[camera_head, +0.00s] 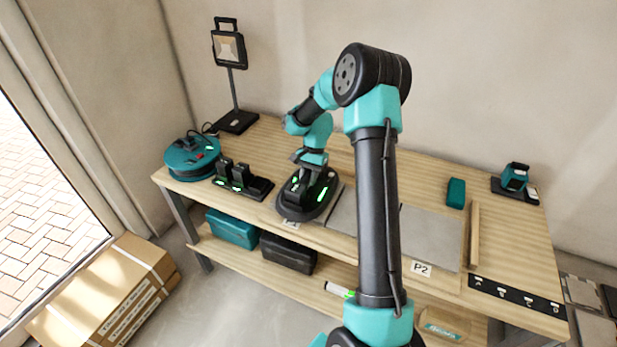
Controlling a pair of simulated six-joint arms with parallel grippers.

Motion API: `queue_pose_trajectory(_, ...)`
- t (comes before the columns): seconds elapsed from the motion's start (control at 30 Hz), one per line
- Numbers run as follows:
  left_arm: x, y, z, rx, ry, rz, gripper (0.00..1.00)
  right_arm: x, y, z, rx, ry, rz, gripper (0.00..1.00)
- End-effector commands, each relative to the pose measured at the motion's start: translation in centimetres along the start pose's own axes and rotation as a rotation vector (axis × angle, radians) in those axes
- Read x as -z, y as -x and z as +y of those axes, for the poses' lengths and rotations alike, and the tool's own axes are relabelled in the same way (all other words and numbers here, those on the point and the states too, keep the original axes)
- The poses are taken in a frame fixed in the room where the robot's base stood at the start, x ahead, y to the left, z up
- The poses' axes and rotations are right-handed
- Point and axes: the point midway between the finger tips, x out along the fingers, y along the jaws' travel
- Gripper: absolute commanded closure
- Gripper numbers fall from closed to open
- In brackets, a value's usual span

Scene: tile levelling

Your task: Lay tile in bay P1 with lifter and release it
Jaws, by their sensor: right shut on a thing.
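The lifter (321,201), a dark rounded device with green lights, is at the front edge of the bench, left of centre. My right gripper (311,160) is shut on the top of the lifter, its arm reaching over from the front. The label of bay P1 (291,223) is partly hidden just in front of the lifter. A grey tile surface (343,212) shows right of the lifter; I cannot tell whether a tile is under the lifter or how flat it sits. Another grey tile (430,234) lies behind the P2 label (422,268). My left gripper is not in view.
A black holder (258,188) and a teal cable reel (192,157) stand left of the lifter. A work lamp (236,121) is at the back left. A teal block (456,193), a wooden strip (474,236) and a teal-black tool (514,178) are at the right.

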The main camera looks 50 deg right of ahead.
Motion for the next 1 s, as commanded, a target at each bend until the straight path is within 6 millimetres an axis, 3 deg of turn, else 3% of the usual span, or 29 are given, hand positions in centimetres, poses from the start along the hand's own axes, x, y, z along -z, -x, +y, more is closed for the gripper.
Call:
queue_pose_trajectory(0.83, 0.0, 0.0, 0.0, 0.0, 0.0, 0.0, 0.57, 0.18, -0.28, -0.03, 0.001, 0.0, 0.002, 1.0)
queue_pose_trajectory(0.87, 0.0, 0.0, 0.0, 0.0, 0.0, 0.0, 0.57, 0.18, -0.29, -0.03, 0.001, 0.0, 0.002, 0.73)
queue_pose_trajectory(1.0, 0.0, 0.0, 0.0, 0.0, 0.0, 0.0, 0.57, 0.17, -0.32, -0.03, 0.001, 0.0, 0.001, 0.59)
